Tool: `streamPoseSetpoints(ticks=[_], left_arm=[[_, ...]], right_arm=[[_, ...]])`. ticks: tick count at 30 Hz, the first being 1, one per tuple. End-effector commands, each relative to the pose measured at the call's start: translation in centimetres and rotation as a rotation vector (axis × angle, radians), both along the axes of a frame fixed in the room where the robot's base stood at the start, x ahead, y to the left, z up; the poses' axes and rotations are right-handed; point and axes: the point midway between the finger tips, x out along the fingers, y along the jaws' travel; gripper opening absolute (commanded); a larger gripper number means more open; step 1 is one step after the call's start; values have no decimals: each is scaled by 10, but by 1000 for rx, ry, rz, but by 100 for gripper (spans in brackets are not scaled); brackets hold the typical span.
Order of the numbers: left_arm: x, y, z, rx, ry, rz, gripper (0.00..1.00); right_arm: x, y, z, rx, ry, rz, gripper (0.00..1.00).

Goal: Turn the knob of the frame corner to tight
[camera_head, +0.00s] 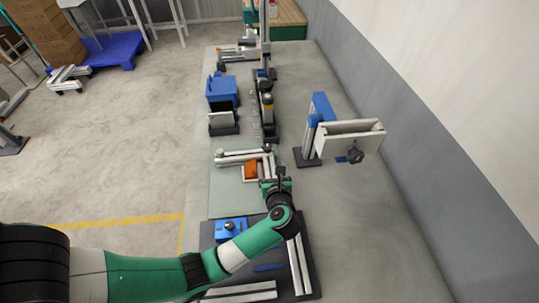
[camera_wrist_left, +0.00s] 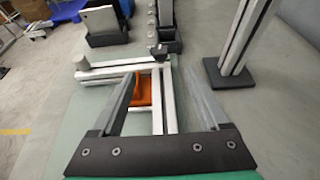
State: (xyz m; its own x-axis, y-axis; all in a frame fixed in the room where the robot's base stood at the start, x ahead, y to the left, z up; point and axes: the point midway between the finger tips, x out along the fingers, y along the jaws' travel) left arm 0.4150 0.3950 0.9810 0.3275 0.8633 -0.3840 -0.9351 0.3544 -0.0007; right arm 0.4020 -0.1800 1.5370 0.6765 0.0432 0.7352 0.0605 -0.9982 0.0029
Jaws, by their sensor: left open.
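The frame corner (camera_head: 233,157) is made of pale aluminium bars with an orange piece (camera_head: 251,170) at its inner angle. In the left wrist view its bars meet (camera_wrist_left: 120,69) ahead of the gripper, and the orange piece (camera_wrist_left: 142,90) shows between the fingers. A small dark knob-like part (camera_wrist_left: 160,50) is at the far end of the corner; its setting cannot be read. My left gripper (camera_head: 267,176) is open and empty, just on the near side of the corner. In the left wrist view its fingers (camera_wrist_left: 160,80) are spread over the bars. My right gripper is not in view.
Blue bins (camera_head: 221,90) and a dark rail (camera_head: 265,108) lie beyond the corner. A dark tray (camera_head: 305,262) with a blue box (camera_head: 231,229) lies nearer.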

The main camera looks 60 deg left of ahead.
Motion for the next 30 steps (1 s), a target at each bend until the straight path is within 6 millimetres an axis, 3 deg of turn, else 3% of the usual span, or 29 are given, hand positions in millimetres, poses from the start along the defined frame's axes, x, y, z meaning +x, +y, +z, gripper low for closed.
streamPoseSetpoints(ticks=[5, 18, 29, 30], left_arm=[[5, 16, -7, 1, 2, 6, 78], [34, 92, -42, 1, 0, 4, 78], [37, 101, -43, 1, 0, 2, 78], [37, 101, -43, 1, 0, 2, 74]], right_arm=[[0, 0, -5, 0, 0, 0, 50], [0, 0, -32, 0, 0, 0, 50], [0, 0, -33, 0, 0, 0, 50], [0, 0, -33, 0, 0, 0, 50]])
